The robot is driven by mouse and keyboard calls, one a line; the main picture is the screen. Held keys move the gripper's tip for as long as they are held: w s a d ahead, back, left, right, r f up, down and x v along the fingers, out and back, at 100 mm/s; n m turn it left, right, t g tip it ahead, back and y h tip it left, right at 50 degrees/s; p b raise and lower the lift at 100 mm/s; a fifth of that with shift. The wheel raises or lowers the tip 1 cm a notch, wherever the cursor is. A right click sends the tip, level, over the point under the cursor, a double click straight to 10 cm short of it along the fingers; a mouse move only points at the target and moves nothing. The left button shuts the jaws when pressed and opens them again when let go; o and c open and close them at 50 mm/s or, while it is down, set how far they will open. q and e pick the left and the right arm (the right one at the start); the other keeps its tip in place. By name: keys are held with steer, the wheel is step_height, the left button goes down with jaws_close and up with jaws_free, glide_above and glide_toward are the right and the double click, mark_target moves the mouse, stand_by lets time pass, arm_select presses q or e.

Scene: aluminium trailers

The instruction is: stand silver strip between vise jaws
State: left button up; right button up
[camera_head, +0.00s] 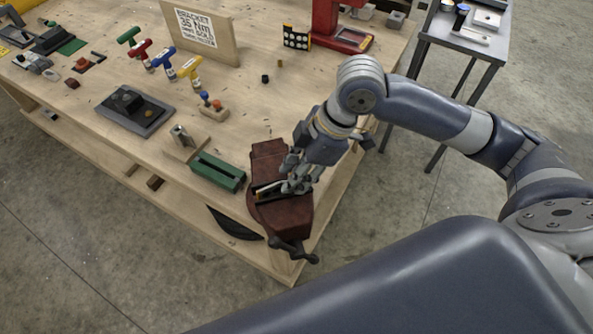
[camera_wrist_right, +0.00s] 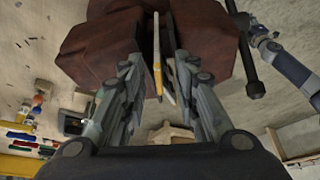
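The dark red vise (camera_head: 290,222) sits at the table's near right corner. My right gripper (camera_head: 293,183) reaches down over its jaws, and its fingers hide part of the gap. In the right wrist view the vise (camera_wrist_right: 100,45) lies just beyond my right gripper (camera_wrist_right: 159,58), whose two fingers are spread apart. A thin strip with a tan edge and a grey face, which looks like the silver strip (camera_wrist_right: 157,62), stands in the jaw gap between the fingers. Space shows on both sides of it. I cannot tell how deep it sits. My left gripper is not seen.
A green block (camera_head: 218,172) and a small wooden block with a metal piece (camera_head: 181,138) lie left of the vise. A dark tray (camera_head: 135,109), coloured T-handles (camera_head: 163,60) and a wooden sign (camera_head: 200,32) stand farther back. The vise handle (camera_head: 293,250) sticks out in front.

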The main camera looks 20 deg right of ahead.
steer(key=shift+d+r, duration=0.1)
steer(key=shift+r, duration=0.05)
steer(key=v, duration=1.1)
steer(key=shift+r, duration=0.35)
